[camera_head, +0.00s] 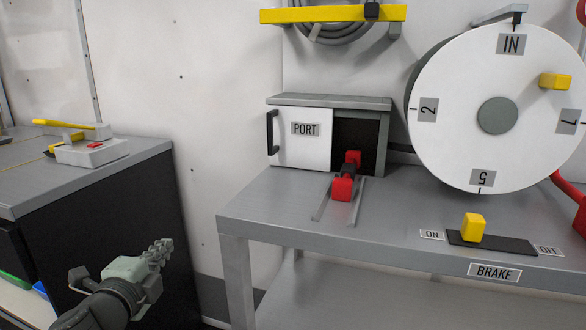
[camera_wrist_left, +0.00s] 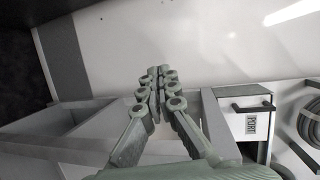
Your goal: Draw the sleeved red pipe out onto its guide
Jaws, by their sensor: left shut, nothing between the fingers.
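The red pipe (camera_head: 342,188) with a dark sleeve (camera_head: 348,171) sticks out of the open right part of the PORT box (camera_head: 300,130), low over the guide rails (camera_head: 358,203) on the bench top. A second red part (camera_head: 353,157) shows behind the sleeve. The rest inside the box is dark. My left gripper (camera_head: 162,250) is shut and empty, in front of the dark cabinet, well left of and apart from the pipe. In the left wrist view its fingers (camera_wrist_left: 157,85) meet, and the PORT box (camera_wrist_left: 253,120) is at the right. My right gripper is not in view.
The grey bench (camera_head: 280,215) has a near-left edge and leg beside my left arm. A large white dial (camera_head: 460,100) and a yellow brake handle (camera_head: 473,227) are at the right. A dark cabinet (camera_head: 100,235) stands at the left. The bench top left of the rails is clear.

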